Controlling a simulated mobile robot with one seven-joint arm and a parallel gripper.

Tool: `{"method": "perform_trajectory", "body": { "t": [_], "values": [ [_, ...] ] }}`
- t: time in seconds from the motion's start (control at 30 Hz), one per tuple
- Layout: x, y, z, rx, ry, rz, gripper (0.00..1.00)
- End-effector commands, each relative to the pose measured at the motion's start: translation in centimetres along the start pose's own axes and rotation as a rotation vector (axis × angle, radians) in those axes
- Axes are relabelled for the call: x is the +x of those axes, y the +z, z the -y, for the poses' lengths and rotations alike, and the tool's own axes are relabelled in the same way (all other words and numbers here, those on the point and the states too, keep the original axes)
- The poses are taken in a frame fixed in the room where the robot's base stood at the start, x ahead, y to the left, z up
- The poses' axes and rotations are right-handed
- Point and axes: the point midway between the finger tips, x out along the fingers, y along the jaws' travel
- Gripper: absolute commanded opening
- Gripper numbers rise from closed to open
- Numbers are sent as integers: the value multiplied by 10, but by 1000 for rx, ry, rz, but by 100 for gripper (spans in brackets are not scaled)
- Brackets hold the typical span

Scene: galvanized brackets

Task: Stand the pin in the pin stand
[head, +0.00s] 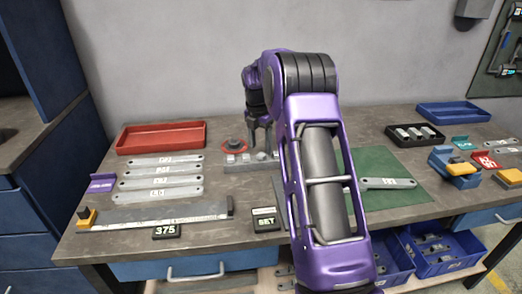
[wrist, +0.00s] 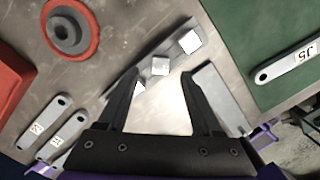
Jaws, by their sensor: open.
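A grey bar with several bright metal blocks (wrist: 160,67) lies by my fingertips; in the head view, the bar (head: 245,163) is below my gripper. My gripper (wrist: 160,80) is open, with nothing visible held between its fingers; it also shows in the head view (head: 261,147). I cannot make out a separate pin.
A red tray (head: 160,150) stands at the back left, with several flat brackets (head: 160,181) before it. A green mat (head: 375,165) with one bracket lies right of my arm. A black tray (head: 432,141) and blue tray (head: 452,120) stand further right.

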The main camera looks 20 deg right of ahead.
Motion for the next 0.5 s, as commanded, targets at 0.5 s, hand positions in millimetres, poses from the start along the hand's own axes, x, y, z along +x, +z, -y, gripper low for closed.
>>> {"method": "perform_trajectory", "body": {
  "t": [0.5],
  "values": [
    [-121, 0, 0, 0, 2, 2, 67]
  ]
}}
